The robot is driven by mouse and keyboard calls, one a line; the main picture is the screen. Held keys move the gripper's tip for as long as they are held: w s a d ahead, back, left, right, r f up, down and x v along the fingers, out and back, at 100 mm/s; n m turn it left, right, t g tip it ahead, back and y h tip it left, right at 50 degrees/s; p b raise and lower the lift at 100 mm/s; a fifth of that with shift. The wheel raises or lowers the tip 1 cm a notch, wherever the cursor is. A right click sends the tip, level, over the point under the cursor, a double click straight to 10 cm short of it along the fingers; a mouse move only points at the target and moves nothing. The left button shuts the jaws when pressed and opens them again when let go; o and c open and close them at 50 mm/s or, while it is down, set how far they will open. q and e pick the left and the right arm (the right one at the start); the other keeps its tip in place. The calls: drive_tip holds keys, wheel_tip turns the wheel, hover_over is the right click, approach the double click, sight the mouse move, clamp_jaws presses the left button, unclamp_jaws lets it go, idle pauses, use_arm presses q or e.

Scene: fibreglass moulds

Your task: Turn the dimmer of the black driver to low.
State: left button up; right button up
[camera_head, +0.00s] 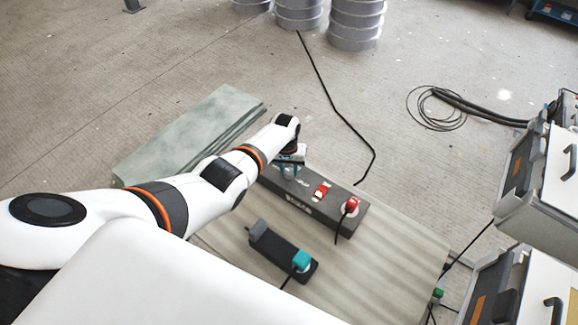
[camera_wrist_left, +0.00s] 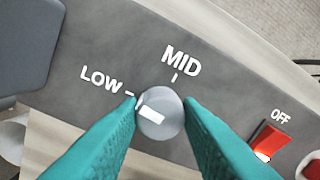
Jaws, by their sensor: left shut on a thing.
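The black driver (camera_head: 325,211) is a long dark box lying on a ribbed wooden board. Its dimmer is a round grey knob (camera_wrist_left: 168,127) with a white pointer bar, seen in the left wrist view between the LOW and MID labels. The pointer bar is turned left, roughly toward the LOW mark. My left gripper (camera_head: 289,172) is at the far left end of the driver. In the left wrist view its teal fingers (camera_wrist_left: 160,120) are closed on both sides of the knob. My right gripper is not in view.
Grey-green slabs (camera_head: 190,135) lie behind left; white cases (camera_head: 540,185) stand right.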

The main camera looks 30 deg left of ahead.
sight(287, 170)
use_arm(q)
drive_tip(key=shift+r+n, duration=0.1)
drive_tip(key=shift+n, duration=0.6)
drive_tip(key=o, duration=1)
drive_tip(key=shift+c, duration=0.2)
drive_tip(key=shift+r+p, duration=0.45)
drive_tip(key=shift+p, duration=0.05)
wheel_tip(287, 170, up, 11)
drive_tip(key=p, duration=0.1)
drive_tip(key=shift+s+a, duration=0.15)
drive_tip(key=shift+a, duration=0.15)
